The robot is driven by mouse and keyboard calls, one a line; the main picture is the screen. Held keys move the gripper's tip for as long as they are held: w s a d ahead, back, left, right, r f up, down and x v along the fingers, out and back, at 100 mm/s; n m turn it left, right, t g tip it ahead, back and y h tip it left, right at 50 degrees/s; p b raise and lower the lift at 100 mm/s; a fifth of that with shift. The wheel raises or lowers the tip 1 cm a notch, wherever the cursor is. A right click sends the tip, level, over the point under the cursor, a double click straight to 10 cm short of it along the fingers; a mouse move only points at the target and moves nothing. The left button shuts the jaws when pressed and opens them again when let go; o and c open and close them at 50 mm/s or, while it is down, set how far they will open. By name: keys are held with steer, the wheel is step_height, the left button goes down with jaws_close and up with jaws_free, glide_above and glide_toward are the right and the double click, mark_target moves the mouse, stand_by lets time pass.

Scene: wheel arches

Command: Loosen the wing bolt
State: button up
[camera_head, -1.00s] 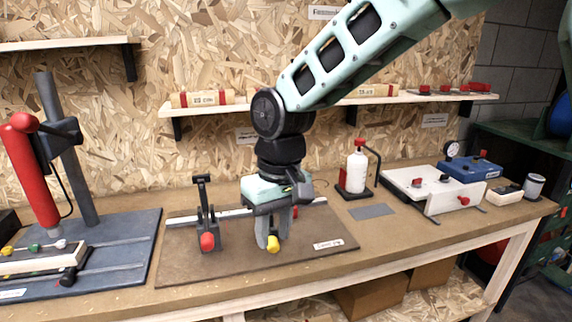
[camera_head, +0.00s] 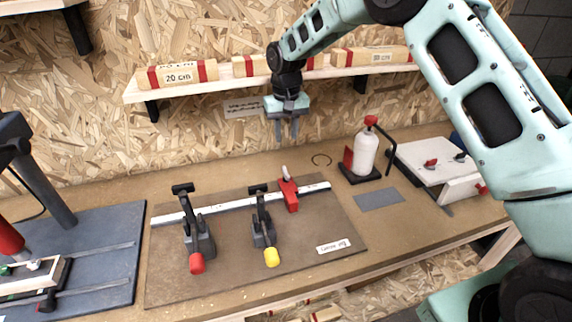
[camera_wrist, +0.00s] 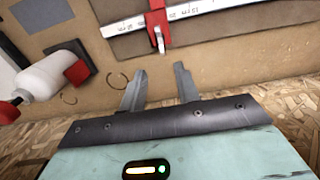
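A red stop block (camera_head: 288,193) sits on the white ruled bar (camera_head: 238,205), right of the two black clamps. A small pale upright piece (camera_head: 285,172), which looks like the wing bolt, sticks out of the block's back end; it also shows in the wrist view (camera_wrist: 160,42). My gripper (camera_head: 287,138) hangs above and behind the block, fingers pointing down. In the wrist view the fingers of my gripper (camera_wrist: 161,70) are apart with nothing between them, clear of the pale piece.
A red-tipped clamp (camera_head: 198,238) and a yellow-tipped clamp (camera_head: 263,225) stand on the brown board (camera_head: 225,275). A white bottle (camera_head: 365,153) stands to the right. A shelf (camera_head: 225,86) with wooden blocks is behind my gripper. A thin dark ring (camera_head: 321,160) lies on the bench.

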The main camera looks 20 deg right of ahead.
mark_target(286, 171)
step_height(286, 171, down, 13)
steer(key=p, duration=0.4)
steer(key=shift+f, duration=0.2)
